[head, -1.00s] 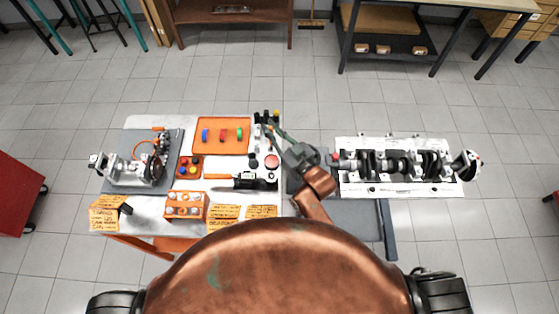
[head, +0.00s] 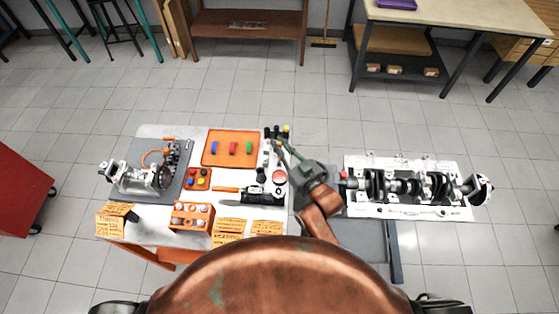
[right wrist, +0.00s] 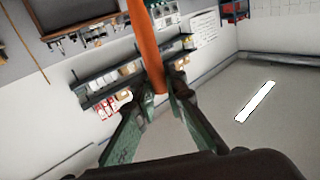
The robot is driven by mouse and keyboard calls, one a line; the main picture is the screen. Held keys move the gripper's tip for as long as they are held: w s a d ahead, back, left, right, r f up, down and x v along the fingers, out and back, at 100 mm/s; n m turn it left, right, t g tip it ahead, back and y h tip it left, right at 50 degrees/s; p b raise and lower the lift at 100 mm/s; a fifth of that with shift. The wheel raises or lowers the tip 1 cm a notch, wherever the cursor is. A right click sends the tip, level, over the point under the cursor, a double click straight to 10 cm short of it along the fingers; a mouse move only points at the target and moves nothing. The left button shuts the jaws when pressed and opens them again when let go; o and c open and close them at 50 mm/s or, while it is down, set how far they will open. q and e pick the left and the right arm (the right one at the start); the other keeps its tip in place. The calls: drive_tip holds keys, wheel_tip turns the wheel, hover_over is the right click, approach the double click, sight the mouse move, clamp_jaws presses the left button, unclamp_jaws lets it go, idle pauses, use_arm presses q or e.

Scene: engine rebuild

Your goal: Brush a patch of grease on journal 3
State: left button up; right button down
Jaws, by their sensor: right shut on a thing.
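The crankshaft (head: 410,188) lies across a white stand on the right, with its dark throws and bright journals in a row. The journals carry no number that I can read. My right gripper (head: 283,147) is over the right edge of the left table, left of the crankshaft and apart from it. In the right wrist view the right gripper (right wrist: 160,97) is shut on an orange handle (right wrist: 147,45), seemingly the brush's. Its working end cannot be made out. No grease patch can be made out on the crankshaft. My left gripper is not in view.
The left table holds an orange tray (head: 207,160) with coloured pieces, a grey mat (head: 176,187) with a mechanism, an orange rack (head: 183,224) and a red round thing (head: 279,177). A gap separates this table from the crankshaft stand (head: 355,210).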

wheel_tip(320, 180, down, 7)
drive_tip(key=s+b, duration=0.1)
drive_tip(key=b, duration=0.1)
drive_tip(key=shift+r+b, duration=0.2)
drive_tip(key=shift+b, duration=0.1)
idle(0.3)
drive_tip(key=shift+f, duration=0.6)
idle(1.3)
drive_tip(key=shift+r, duration=0.1)
wheel_tip(320, 180, up, 7)
drive_tip(key=p, duration=0.7)
hover_over(279, 159)
drive_tip(key=shift+s+d, duration=0.1)
drive_tip(key=shift+s, duration=0.05)
idle(0.6)
